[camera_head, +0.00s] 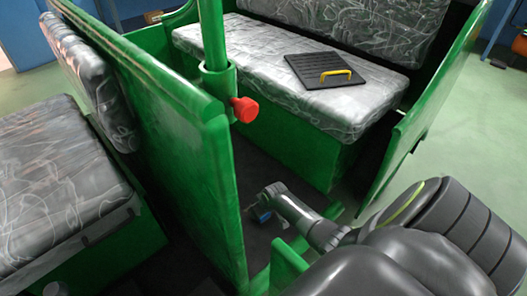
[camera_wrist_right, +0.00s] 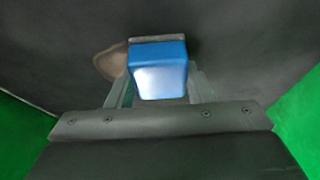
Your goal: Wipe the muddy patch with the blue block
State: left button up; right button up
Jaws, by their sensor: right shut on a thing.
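In the right wrist view the blue block (camera_wrist_right: 158,68) is held between the fingers of my right gripper (camera_wrist_right: 160,90). A brownish muddy patch (camera_wrist_right: 108,64) on the dark floor shows at the left of the block and partly behind it. The block hides the rest of it. I cannot tell whether the block touches the floor. In the head view my right gripper (camera_head: 262,212) is low over the dark rickshaw floor, and a small bit of blue shows at it. My left gripper is not in view.
A green panel with a post (camera_head: 185,110) rises left of my arm. A seat (camera_head: 340,115) with a dark board (camera_head: 318,70) and yellow handle lies beyond. A red knob (camera_head: 245,109) sticks out from the post. Another seat (camera_head: 55,180) is at left.

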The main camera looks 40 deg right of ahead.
aim_at(245, 200)
jog(key=shift+w+a+f+b, duration=0.15)
jog(key=shift+w+b, duration=0.7)
jog(key=shift+w, duration=0.55)
jog(key=shift+w+a+f+b, duration=0.1)
jog(key=shift+w+b, duration=0.7)
jog(key=shift+w, duration=0.55)
jog(key=shift+w+a+r+b, duration=0.1)
jog(key=shift+w+b, duration=0.5)
jog(key=shift+w, duration=0.4)
jog(key=shift+w+r, duration=0.1)
jog(key=shift+w, duration=0.05)
notch_tip(245, 200, up, 6)
jog(key=p, duration=0.6)
jog(key=shift+r, duration=0.1)
notch_tip(245, 200, up, 3)
jog(key=p, duration=0.3)
